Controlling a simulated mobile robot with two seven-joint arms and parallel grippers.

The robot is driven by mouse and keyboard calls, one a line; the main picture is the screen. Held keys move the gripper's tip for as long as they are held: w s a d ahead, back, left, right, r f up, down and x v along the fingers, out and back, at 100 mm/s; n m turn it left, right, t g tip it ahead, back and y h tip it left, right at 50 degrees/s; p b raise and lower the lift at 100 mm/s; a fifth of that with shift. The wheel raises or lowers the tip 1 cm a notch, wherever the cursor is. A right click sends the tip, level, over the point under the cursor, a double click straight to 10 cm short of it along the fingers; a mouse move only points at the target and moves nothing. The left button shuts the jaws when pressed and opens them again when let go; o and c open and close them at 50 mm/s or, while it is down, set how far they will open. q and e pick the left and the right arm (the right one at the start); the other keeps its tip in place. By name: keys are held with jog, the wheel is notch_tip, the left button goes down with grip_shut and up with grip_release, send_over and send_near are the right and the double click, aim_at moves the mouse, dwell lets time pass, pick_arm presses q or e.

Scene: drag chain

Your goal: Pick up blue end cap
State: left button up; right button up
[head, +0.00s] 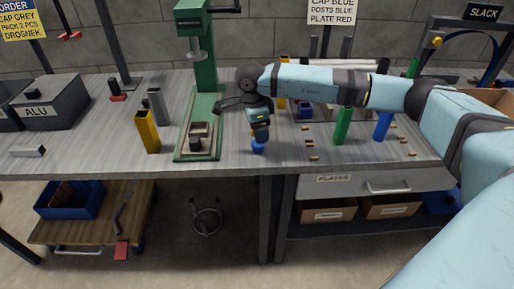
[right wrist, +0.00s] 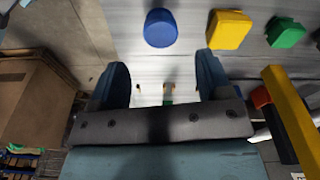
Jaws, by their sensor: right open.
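A small blue end cap (head: 258,147) sits near the front edge of the workbench, directly under my right gripper (head: 261,138) in the head view. The gripper hides part of it. In the right wrist view the blue cap (right wrist: 160,28) is rounded and lies beyond the fingertips, roughly centred between them. My right gripper (right wrist: 160,85) is open, with nothing between its fingers. It points down, and I cannot tell the exact height gap to the cap. My left gripper is not in view.
A yellow cap (right wrist: 230,29) and a green cap (right wrist: 285,32) lie in a row beside the blue one. A green press (head: 200,100) stands left of my gripper. Upright posts, one green (head: 343,125) and one blue (head: 383,126), stand to the right among small brass parts.

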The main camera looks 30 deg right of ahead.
aim_at(258, 147)
notch_tip(258, 147, down, 6)
jog(key=shift+w+f+b, duration=0.1)
jog(key=shift+f+b, duration=0.15)
jog(key=shift+b, duration=0.1)
jog(key=shift+r, duration=0.1)
jog(key=c, duration=1)
